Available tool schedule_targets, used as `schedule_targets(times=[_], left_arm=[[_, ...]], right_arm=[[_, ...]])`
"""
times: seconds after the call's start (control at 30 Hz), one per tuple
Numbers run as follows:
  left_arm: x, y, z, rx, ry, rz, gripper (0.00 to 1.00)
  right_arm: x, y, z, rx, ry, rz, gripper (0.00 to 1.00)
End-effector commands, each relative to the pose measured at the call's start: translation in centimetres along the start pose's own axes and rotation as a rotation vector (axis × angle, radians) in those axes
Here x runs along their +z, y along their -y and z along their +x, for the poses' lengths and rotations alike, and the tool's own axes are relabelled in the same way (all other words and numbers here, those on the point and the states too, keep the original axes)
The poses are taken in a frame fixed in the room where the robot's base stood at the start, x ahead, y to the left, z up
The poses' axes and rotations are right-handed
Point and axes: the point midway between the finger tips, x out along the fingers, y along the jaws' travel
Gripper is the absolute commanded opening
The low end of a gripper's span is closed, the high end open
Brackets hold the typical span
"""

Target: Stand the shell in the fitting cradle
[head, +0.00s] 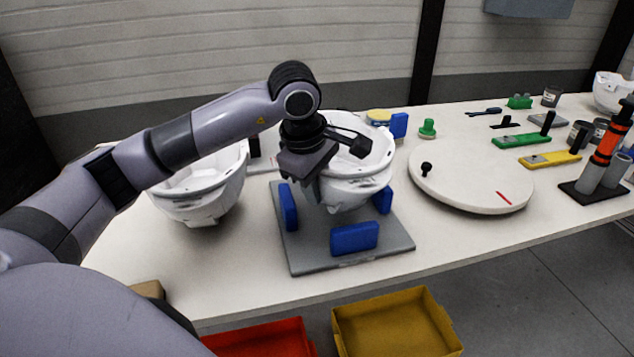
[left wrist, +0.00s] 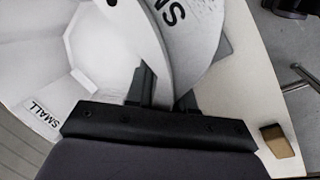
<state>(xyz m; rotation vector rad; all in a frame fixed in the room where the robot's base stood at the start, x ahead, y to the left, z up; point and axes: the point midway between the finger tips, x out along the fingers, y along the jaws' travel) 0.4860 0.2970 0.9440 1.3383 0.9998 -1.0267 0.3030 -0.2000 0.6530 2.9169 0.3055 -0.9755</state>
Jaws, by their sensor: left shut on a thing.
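A white helmet shell (head: 357,188) is upright, open side up, over the grey cradle plate (head: 305,258). Blue blocks (head: 354,238) on the plate stand around it. I cannot tell whether its bottom touches the plate. My left gripper (head: 322,188) is shut on the shell's near left wall. In the left wrist view the fingers (left wrist: 152,92) pinch the edge of this shell (left wrist: 190,45), which has dark printed letters. A second white shell (head: 203,185) stands to the left on the table. My right gripper is out of view.
A round white turntable (head: 470,180) with a black knob lies right of the cradle. Green (head: 520,140) and yellow (head: 550,160) tools and a grey-orange stand (head: 605,160) are farther right. A red bin (head: 262,340) and a yellow bin (head: 395,325) sit below the table's front edge.

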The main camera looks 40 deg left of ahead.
Motion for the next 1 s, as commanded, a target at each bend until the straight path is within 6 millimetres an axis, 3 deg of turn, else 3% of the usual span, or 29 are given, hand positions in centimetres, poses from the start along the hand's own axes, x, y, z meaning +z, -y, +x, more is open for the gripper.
schedule_targets(times=[0.17, 1.0], left_arm=[[0.0, 0.2, 1.0, 0.005, 0.000, -0.001, 0.00], [0.0, 0.4, 1.8, 0.004, 0.000, 0.000, 0.00]], right_arm=[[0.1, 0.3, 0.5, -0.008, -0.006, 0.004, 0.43], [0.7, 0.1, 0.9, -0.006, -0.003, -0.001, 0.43]])
